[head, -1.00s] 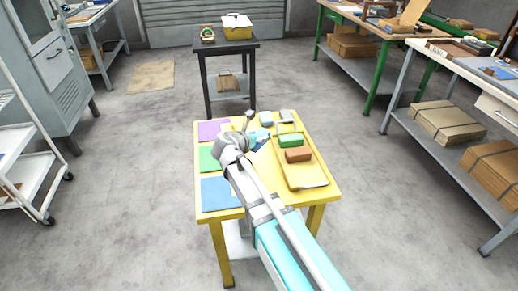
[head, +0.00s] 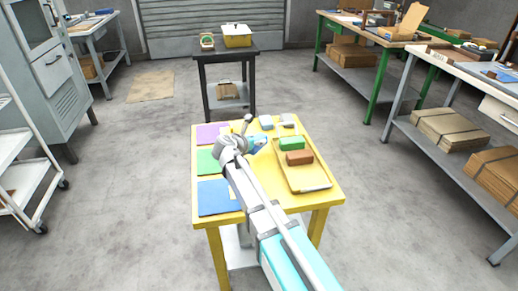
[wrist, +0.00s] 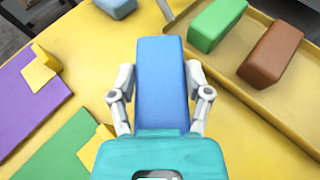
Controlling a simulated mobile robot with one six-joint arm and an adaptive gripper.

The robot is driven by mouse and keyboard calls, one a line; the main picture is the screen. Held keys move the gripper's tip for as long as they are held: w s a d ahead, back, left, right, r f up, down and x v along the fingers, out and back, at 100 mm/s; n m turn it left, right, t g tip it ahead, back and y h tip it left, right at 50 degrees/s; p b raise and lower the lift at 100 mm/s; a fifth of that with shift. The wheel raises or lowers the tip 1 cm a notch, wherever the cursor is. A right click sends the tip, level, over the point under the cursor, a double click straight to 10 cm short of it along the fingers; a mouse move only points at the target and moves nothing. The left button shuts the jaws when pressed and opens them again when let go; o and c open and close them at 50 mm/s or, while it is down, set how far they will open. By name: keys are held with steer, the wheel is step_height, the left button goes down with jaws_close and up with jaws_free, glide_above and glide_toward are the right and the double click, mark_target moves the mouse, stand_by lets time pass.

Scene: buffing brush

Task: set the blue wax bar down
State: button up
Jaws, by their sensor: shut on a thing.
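The blue wax bar (wrist: 163,85) is upright in the wrist view, between the two fingers of my gripper (wrist: 162,98), which is shut on it. In the head view my gripper (head: 256,146) is over the yellow table (head: 263,205), just left of the tray; my wrist hides much of it. I cannot tell whether the bar touches the table. A blue mat (head: 218,197), a green mat (head: 206,161) and a purple mat (head: 210,133) lie along the table's left side.
The yellow tray (head: 312,180) at right holds a green bar (head: 291,143) and a brown bar (head: 299,158). Grey blocks (head: 266,122) stand at the table's far edge. Small yellow pieces (wrist: 42,68) sit at the mats. A dark stand (head: 227,75) is behind.

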steer(key=shift+w+a+f+b, duration=0.1)
steer(key=shift+w+f+b, duration=0.35)
steer(key=shift+f+b, duration=1.55)
steer(key=shift+f, duration=0.05)
steer(key=o, duration=1.3)
steer(key=shift+f, duration=0.1)
steer(key=shift+c, duration=0.2)
